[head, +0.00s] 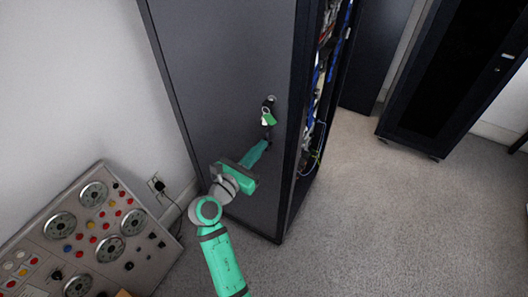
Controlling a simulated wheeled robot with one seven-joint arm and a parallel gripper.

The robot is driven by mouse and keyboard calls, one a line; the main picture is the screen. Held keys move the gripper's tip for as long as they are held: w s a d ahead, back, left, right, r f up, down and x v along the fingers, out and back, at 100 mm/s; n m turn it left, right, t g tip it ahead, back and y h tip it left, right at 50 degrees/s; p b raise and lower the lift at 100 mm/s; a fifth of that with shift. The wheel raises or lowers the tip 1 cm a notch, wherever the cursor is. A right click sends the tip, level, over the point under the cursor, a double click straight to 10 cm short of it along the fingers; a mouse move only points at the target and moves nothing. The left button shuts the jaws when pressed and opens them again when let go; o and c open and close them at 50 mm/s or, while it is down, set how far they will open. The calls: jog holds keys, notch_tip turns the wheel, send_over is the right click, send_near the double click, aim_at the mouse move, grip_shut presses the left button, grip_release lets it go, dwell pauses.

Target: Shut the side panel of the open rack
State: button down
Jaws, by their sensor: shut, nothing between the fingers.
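The open rack (318,95) stands upright at the centre, with blue, white and red cables showing in its open, narrow side. A large dark grey panel (220,65) faces me on the rack's left. A lock with keys and a green tag (268,117) hangs near the panel's right edge. I cannot tell how far this panel stands from the frame. My teal gripper (266,145) is shut and empty, in front of the panel's right part just below the keys. I cannot tell whether its tips touch the panel.
A control console (95,235) with dials and coloured buttons is at the lower left, near a wall socket with a plug (158,185). A second dark cabinet (455,75) stands at the right. Another dark panel (375,50) is behind. Grey carpet (375,220) is clear at the lower right.

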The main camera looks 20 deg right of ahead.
jog(key=shift+w+d+r, duration=0.15)
jog(key=shift+d, duration=0.55)
jog(key=v, duration=1.5)
jog(key=shift+s, duration=0.2)
jog(key=s+a+f+m+t+y, duration=0.1)
jog(key=s+f+y, duration=0.15)
jog(key=f, duration=0.35)
jog(key=s+a+f+m+t+y, duration=0.1)
jog(key=f+y, duration=0.2)
jog(key=f, duration=0.3)
jog(key=s+a+f+m+y, duration=0.4)
jog(key=s+f+m+y, duration=0.3)
jog(key=s, duration=0.4)
jog(key=s+r+m+t, duration=0.1)
jog(key=s+r+m, duration=0.2)
jog(key=s+m, duration=0.5)
jog(key=s+a+r+m+t+y, duration=0.1)
jog(key=s+r+m, duration=0.3)
jog(key=s+m, duration=0.4)
jog(key=s, duration=0.2)
jog(key=shift+s+m, duration=0.25)
jog(key=shift+m, duration=0.15)
